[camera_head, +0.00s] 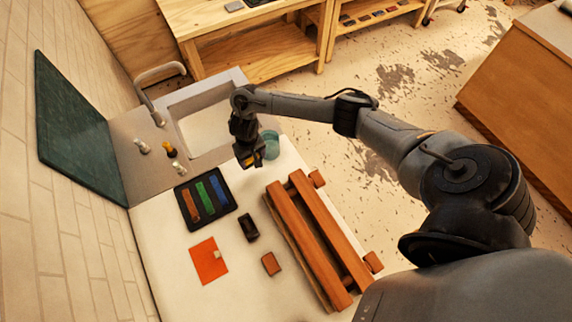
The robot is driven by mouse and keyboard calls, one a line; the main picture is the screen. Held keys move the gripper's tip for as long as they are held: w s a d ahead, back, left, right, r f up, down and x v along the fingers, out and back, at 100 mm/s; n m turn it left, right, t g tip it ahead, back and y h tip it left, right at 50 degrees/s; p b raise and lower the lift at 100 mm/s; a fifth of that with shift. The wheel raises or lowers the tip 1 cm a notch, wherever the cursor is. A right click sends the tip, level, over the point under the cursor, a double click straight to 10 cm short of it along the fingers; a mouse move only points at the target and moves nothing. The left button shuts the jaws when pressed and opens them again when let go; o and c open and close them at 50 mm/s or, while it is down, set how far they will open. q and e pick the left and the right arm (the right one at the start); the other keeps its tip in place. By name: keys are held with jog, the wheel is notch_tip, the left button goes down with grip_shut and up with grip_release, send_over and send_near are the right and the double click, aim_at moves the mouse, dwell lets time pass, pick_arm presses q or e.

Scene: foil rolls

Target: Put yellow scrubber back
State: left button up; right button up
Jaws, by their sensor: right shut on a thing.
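My right gripper (250,161) hangs fingers down above the near edge of the sink and the white counter. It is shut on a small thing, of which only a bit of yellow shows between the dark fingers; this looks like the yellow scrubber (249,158). Most of it is hidden by the fingers. A black tray (186,207) with orange, green and blue strips lies on the counter below and left of the gripper. My left gripper is not in view.
A teal cup (271,146) stands just right of the gripper. The sink (199,124) and faucet (146,92) are behind. A black holder (248,227), brown block (270,264), orange sheet (204,262) and wooden rack (325,235) occupy the counter.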

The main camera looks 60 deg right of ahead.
jog(key=s+d+f+m, duration=0.1)
jog(key=s+d, duration=0.7)
jog(key=d, duration=0.2)
jog(key=f, duration=0.2)
jog(key=s+f, duration=0.1)
jog(key=f, duration=0.2)
jog(key=shift+s+f, duration=0.15)
jog(key=shift+f, duration=0.05)
notch_tip(320, 180, down, 5)
jog(key=shift+r+b, duration=0.1)
jog(key=shift+b, duration=0.25)
jog(key=shift+d+f, duration=0.1)
jog(key=shift+f, duration=0.2)
jog(key=shift+f, duration=0.15)
jog(key=o, duration=1)
